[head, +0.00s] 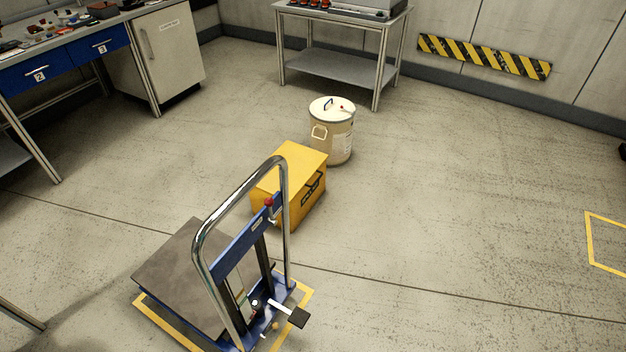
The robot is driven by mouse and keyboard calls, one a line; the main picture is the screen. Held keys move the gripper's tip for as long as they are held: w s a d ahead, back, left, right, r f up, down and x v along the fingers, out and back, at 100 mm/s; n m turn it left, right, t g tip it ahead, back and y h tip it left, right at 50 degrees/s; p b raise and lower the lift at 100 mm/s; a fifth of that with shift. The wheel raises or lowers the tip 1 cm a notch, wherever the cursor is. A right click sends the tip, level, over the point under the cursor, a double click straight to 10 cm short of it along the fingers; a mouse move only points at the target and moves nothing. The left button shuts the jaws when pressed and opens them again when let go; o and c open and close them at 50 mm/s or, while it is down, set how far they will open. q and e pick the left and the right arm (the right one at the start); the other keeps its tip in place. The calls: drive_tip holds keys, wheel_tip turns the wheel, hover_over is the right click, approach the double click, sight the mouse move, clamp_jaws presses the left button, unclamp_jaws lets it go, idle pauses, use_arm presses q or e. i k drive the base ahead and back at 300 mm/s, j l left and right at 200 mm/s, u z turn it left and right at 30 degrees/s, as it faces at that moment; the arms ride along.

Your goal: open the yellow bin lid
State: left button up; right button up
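The yellow bin (310,203) stands on the floor near the middle of the head view. Its flat yellow lid (297,162) lies shut on top. A dark handle or latch shows on its right-hand side. The chrome push handle of a lift cart stands in front of the bin and hides part of its left side. Neither of my grippers is in view.
A lift cart (183,275) with a chrome handle (283,200) stands in front of the bin. A cream drum (331,140) stands just behind it. A grey table (335,62) and workbench (65,50) are farther back.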

sight(303, 162)
drive_tip(key=i+l+u, duration=0.1)
drive_tip(key=u, duration=0.35)
drive_tip(key=l+u, duration=0.15)
drive_tip(key=u, duration=0.35)
drive_tip(key=i+l+u, duration=0.15)
drive_tip(key=l+u, duration=0.3)
drive_tip(key=l, duration=0.6)
drive_tip(key=l+u, duration=0.4)
drive_tip(key=l, duration=0.65)
